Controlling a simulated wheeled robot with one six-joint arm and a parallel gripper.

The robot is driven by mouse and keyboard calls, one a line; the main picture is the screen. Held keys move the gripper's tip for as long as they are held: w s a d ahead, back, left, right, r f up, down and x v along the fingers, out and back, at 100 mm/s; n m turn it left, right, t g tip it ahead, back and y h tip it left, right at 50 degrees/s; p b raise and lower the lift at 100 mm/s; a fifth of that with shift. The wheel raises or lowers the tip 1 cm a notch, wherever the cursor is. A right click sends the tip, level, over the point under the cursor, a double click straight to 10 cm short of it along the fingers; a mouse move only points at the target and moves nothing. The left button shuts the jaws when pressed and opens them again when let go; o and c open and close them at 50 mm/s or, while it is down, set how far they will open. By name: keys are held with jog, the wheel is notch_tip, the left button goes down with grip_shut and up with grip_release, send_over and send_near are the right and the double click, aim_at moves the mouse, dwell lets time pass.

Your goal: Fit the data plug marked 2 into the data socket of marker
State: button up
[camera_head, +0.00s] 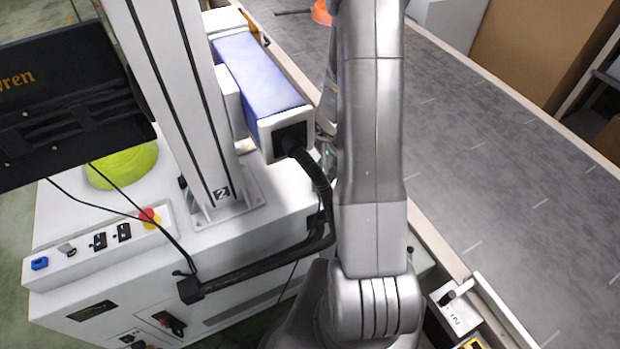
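A blue and white box-shaped unit (262,85), which looks like the marker head, is fixed to the upright grey column (180,95). A thick black cable (318,180) runs from its near end down towards a black block (190,290) on the white cabinet's (270,237) front. A label with "2" (221,193) is on the column's foot. I cannot make out a data plug marked 2 or a data socket with certainty. My grey arm rises through the middle and hides what is behind it. My gripper does not show clearly.
A control strip (110,245) with switches and a red button (149,216) lies on the cabinet, near a yellow-green round thing (122,166). A dark screen (65,105) with thin hanging cables is at left. The grey conveyor (500,170) at right is largely clear, with an orange object (321,12) at its far end.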

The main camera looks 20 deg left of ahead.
aim_at(305, 187)
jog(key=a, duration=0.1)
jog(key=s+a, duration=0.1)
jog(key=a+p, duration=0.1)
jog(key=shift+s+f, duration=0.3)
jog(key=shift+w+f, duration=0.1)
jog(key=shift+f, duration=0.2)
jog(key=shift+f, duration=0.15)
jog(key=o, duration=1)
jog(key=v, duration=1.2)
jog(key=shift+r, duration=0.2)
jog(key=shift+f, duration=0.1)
